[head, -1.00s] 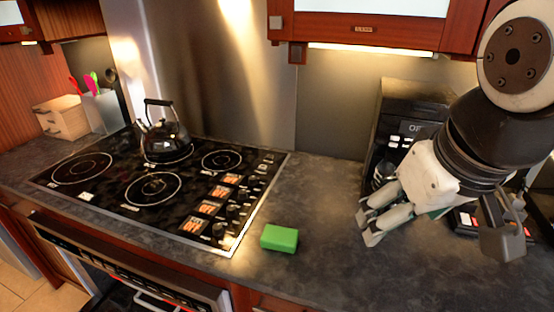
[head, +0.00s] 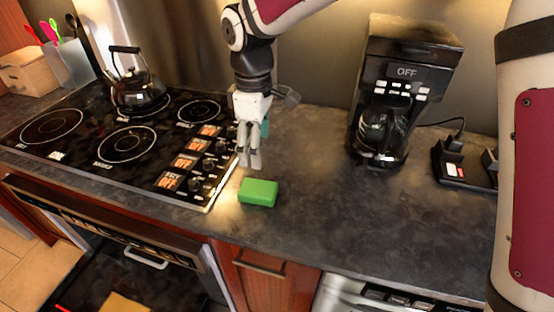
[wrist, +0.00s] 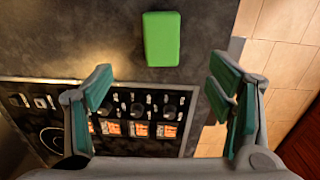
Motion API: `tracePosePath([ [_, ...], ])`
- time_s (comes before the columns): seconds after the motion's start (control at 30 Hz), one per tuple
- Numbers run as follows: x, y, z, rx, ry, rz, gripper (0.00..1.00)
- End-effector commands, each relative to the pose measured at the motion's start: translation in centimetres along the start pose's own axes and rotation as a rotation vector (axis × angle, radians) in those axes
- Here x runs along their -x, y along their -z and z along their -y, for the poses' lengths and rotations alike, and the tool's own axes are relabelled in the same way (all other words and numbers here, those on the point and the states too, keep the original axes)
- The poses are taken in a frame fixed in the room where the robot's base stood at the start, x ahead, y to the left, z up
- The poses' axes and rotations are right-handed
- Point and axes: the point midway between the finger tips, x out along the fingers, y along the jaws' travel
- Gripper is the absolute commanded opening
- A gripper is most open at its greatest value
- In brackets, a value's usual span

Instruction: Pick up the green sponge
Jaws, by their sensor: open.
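The green sponge (head: 258,192) lies flat on the dark counter, just right of the stovetop's corner and near the counter's front edge. In the wrist view the sponge (wrist: 162,39) is at the top middle, beyond my fingertips and roughly between their lines. My gripper (head: 250,160) hangs fingers-down above the counter, behind the sponge and apart from it in the head view. In the wrist view my gripper (wrist: 165,85) is open and empty, its two green-padded fingers wide apart.
The black stovetop (head: 125,145) with knobs and a kettle (head: 137,92) is on the left. A coffee maker (head: 400,90) stands at the back right, beside a small black device (head: 462,165). The counter (head: 315,180) between sponge and coffee maker is clear.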

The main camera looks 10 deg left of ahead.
Motion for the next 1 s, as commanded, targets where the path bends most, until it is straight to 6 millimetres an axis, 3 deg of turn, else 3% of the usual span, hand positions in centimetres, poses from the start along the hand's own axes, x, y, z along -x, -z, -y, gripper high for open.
tracePosePath([
  [0.2,-2.0,1.6,0.2,0.052,0.022,-0.002,0.75],
  [0.6,-8.7,1.5,0.4,0.05,0.021,-0.001,0.75],
  [0.87,-10.5,1.4,0.5,0.048,0.022,-0.001,0.75],
  [1.0,-12.4,1.3,0.9,0.049,0.023,0.0,0.75],
])
